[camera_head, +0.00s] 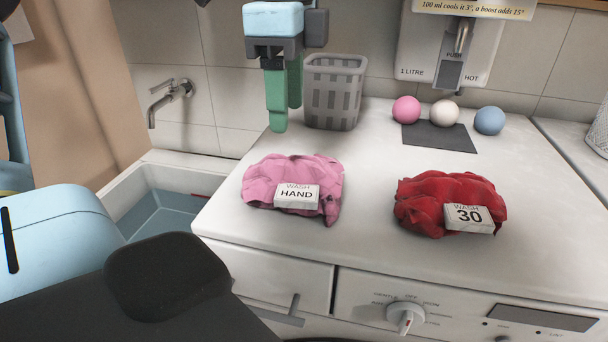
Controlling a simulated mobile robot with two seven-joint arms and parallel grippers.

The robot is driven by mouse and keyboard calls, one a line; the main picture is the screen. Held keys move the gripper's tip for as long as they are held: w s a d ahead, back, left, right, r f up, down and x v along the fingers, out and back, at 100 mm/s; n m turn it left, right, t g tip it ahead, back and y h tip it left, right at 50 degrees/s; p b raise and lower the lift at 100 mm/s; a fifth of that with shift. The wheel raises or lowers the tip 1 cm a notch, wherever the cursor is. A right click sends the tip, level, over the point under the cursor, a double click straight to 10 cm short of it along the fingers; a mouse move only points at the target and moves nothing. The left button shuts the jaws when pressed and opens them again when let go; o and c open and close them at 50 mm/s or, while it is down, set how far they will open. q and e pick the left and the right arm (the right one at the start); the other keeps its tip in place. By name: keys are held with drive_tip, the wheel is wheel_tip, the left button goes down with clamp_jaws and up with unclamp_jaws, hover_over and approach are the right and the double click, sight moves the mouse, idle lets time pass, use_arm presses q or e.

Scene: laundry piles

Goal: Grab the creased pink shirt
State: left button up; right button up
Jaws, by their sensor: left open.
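The creased pink shirt (265,178) lies bunched on the left part of the white machine top. A white card reading "WASH HAND" (297,196) rests against its front. My left gripper (283,118) has green fingers pointing down. It is open and empty, above the counter and farther back than the pink shirt, apart from it. My right gripper is not in view.
A red garment (430,190) with a "WASH 30" card (468,218) lies to the right. A grey basket (333,92) stands behind my left gripper. Pink (406,110), white (445,113) and blue (489,120) balls sit at the back. A sink (160,205) with water is left.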

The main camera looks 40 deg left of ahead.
sight(293, 159)
use_arm(q)
wheel_tip(293, 159, down, 2)
drive_tip(key=shift+s+f, duration=0.1)
drive_tip(key=shift+f, duration=0.05)
drive_tip(key=shift+w+d+f, duration=0.1)
drive_tip(key=shift+d+f, duration=0.05)
drive_tip(key=shift+f, duration=1.3)
drive_tip(key=shift+w+d+f, duration=0.1)
drive_tip(key=shift+f, duration=1.3)
drive_tip(key=shift+c, duration=0.2)
clamp_jaws()
